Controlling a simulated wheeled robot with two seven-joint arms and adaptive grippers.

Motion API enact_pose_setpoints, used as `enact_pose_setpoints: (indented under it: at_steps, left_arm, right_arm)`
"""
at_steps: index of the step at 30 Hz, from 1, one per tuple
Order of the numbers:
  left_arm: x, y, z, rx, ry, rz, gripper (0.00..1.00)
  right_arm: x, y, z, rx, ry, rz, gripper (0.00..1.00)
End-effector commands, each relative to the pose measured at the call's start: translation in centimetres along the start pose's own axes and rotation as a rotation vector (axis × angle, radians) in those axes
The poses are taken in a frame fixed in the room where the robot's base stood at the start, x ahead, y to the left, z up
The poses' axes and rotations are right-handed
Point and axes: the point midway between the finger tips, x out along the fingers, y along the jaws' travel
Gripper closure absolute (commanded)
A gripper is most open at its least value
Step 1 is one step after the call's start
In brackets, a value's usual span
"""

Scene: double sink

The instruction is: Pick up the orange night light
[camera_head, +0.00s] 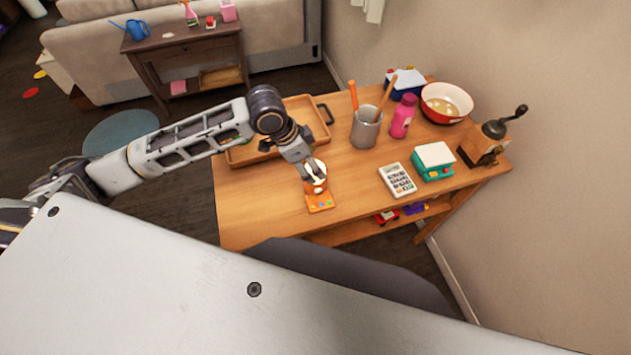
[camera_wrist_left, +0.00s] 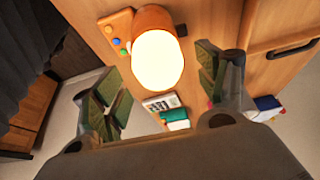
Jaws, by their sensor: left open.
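The orange night light (camera_head: 319,187) stands on the wooden table, partly hidden by my left gripper in the head view. In the left wrist view the night light (camera_wrist_left: 157,50) shows a bright glowing top and an orange body. A flat orange panel with coloured buttons (camera_head: 320,203) lies right beside it. My left gripper (camera_head: 314,174) is directly over the light and open. In the wrist view the fingers (camera_wrist_left: 158,75) are spread to either side of the light with gaps visible; I cannot tell how deep it sits between them. My right gripper is not in view.
A wooden tray (camera_head: 245,152) lies behind the gripper. A grey utensil cup (camera_head: 365,130), pink bottle (camera_head: 403,117), red bowl (camera_head: 447,102), calculator (camera_head: 397,180), green scale (camera_head: 433,161) and coffee grinder (camera_head: 483,146) stand to the right. The table's front left is clear.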

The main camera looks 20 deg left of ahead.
Motion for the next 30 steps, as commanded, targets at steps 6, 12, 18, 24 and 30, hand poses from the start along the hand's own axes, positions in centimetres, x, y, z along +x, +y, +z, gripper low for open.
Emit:
enact_pose_setpoints:
  at_steps: [6, 12, 18, 24, 30]
  left_arm:
    - [2.3, 0.2, -0.1, 0.000, 0.001, 0.000, 0.27]
    - [3.1, 0.2, 0.0, 0.001, 0.000, -0.001, 0.27]
    - [3.1, 0.2, 0.0, 0.001, 0.000, -0.001, 0.27]
    - [3.1, 0.2, 0.0, 0.001, 0.000, -0.001, 0.27]
    - [3.0, 0.2, 0.0, 0.001, 0.000, -0.001, 0.52]
  right_arm:
    - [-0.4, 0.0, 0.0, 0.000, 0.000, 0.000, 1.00]
    - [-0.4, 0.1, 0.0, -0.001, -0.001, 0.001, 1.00]
    - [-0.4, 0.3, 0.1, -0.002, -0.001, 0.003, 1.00]
    - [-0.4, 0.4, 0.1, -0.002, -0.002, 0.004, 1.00]
    - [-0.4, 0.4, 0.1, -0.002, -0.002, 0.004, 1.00]
